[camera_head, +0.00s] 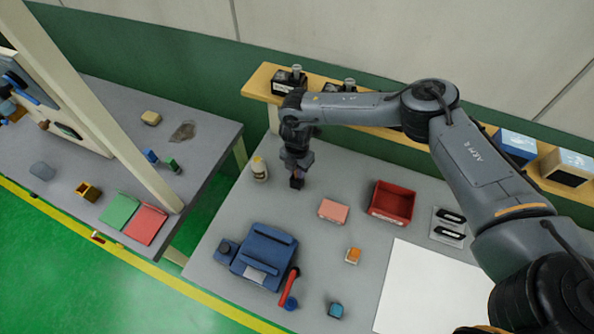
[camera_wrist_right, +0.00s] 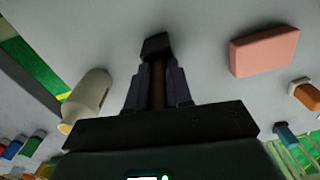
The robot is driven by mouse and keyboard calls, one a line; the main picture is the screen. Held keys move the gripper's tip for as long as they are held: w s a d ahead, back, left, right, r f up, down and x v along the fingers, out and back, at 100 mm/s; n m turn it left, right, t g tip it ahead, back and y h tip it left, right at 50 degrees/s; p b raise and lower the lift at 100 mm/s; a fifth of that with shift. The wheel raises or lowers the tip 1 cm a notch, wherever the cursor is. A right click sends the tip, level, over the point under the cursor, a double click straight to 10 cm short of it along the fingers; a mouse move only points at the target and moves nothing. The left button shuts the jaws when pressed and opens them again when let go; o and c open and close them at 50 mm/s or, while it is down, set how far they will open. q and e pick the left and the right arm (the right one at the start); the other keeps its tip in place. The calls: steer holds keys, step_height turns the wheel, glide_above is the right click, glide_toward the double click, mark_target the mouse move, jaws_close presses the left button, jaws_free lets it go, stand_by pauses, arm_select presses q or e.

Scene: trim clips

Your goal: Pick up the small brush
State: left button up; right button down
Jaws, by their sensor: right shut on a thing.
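My right gripper (camera_head: 297,172) points down over the grey table, between the pale bottle and the pink block. In the right wrist view, my right gripper (camera_wrist_right: 158,88) is shut on the small brush (camera_wrist_right: 156,47). The brush has a brown handle between the fingers and a dark block-shaped end beyond the fingertips. In the head view the brush is mostly hidden by the gripper, with only a small dark part showing at the tips. I cannot tell whether its end touches the table. My left gripper is not in view.
A red bin (camera_head: 392,203), a blue vise-like device (camera_head: 264,254), an orange block (camera_head: 353,256) and a white sheet (camera_head: 425,290) are also on the table. A wooden shelf (camera_head: 262,82) runs behind.

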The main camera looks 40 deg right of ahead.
steer(key=shift+r, duration=0.15)
steer(key=shift+r, duration=0.5)
steer(key=shift+a+r, duration=0.1)
steer(key=h, duration=0.1)
steer(key=a+t+h, duration=0.1)
steer(key=s+b, duration=0.1)
steer(key=shift+a+f+h, duration=0.25)
steer(key=shift+a+h, duration=0.1)
steer(key=shift+h, duration=0.05)
steer(key=w+p+v, duration=0.1)
steer(key=v, duration=0.6)
steer(key=s+a+y, duration=0.1)
steer(key=s+a, duration=0.4)
steer(key=a, duration=0.4)
steer(key=s+a+r+g+y, duration=0.1)
steer(key=s+a, duration=0.4)
steer(key=a, duration=0.4)
steer(key=shift+s+a+y, duration=0.25)
steer(key=shift+y, duration=0.15)
